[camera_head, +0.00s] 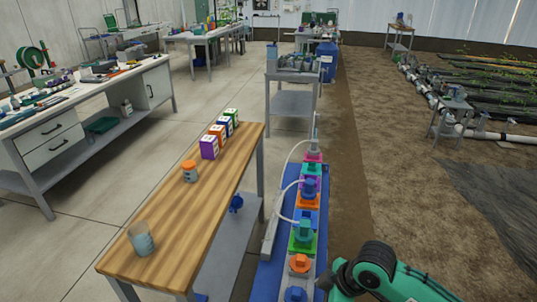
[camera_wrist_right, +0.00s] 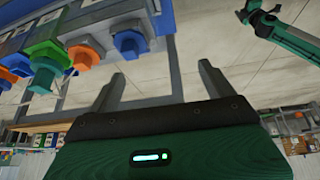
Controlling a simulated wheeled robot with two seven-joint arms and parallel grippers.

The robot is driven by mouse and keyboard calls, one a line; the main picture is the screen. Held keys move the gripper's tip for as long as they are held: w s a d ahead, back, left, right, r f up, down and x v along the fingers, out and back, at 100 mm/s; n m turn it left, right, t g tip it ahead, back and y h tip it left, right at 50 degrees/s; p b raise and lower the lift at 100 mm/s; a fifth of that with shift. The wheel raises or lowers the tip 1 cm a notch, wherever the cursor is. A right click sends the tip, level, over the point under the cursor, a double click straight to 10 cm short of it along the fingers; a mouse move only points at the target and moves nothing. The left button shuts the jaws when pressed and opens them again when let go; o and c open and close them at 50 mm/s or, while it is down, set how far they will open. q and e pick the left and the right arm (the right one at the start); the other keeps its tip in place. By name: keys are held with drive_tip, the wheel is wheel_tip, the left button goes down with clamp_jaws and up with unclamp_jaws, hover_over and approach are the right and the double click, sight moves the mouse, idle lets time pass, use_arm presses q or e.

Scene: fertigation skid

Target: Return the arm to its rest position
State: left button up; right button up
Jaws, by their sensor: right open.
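My right arm (camera_head: 385,272) enters the head view at the bottom right, beside the near end of the fertigation skid (camera_head: 267,274). Its gripper is not clear there. In the right wrist view, my right gripper (camera_wrist_right: 162,72) is open, with nothing between its two grey fingers. The skid's blue knob (camera_wrist_right: 130,43), orange knob (camera_wrist_right: 82,56) and green block (camera_wrist_right: 46,54) appear beyond the fingers to the upper left, apart from them. A green and grey arm (camera_wrist_right: 278,34) shows at the upper right of that view; its end is too small to read. No left gripper shows in the head view.
A wooden table (camera_head: 185,215) left of the skid holds a jar (camera_head: 141,240), an orange-capped bottle (camera_head: 189,173) and several coloured boxes (camera_head: 209,147). A grey cart (camera_head: 291,103) stands beyond the skid. Bare soil (camera_head: 400,200) to the right is open.

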drive_tip(key=s+d+f+m+t+h, duration=0.1)
drive_tip(key=s+d+f+m+h, duration=0.1)
drive_tip(key=s+d+f+m, duration=0.3)
drive_tip(key=s+d+m+h, duration=0.1)
drive_tip(key=s+d+m, duration=0.15)
drive_tip(key=s, duration=0.45)
drive_tip(key=s+d+f+m+t+h, duration=0.1)
drive_tip(key=s+d+f+m+h, duration=0.15)
drive_tip(key=s+m, duration=0.3)
wheel_tip(320, 180, down, 28)
drive_tip(key=s+g+p, duration=0.1)
drive_tip(key=p, duration=0.2)
use_arm(q)
drive_tip(key=s+a+r+p, duration=0.1)
drive_tip(key=s+p, duration=0.2)
drive_tip(key=s, duration=0.6)
drive_tip(key=shift+r+g, duration=0.35)
drive_tip(key=shift+g, duration=0.05)
use_arm(e)
drive_tip(key=s+d+f, duration=0.2)
drive_tip(key=s+f, duration=0.6)
drive_tip(key=s, duration=0.1)
drive_tip(key=s+d+f+g, duration=0.1)
drive_tip(key=s+d+f, duration=0.1)
drive_tip(key=s+f, duration=0.6)
drive_tip(key=shift+s+f+n+g, duration=0.25)
drive_tip(key=shift+s+n+g, duration=0.05)
drive_tip(key=shift+s, duration=0.75)
drive_tip(key=shift+y, duration=0.25)
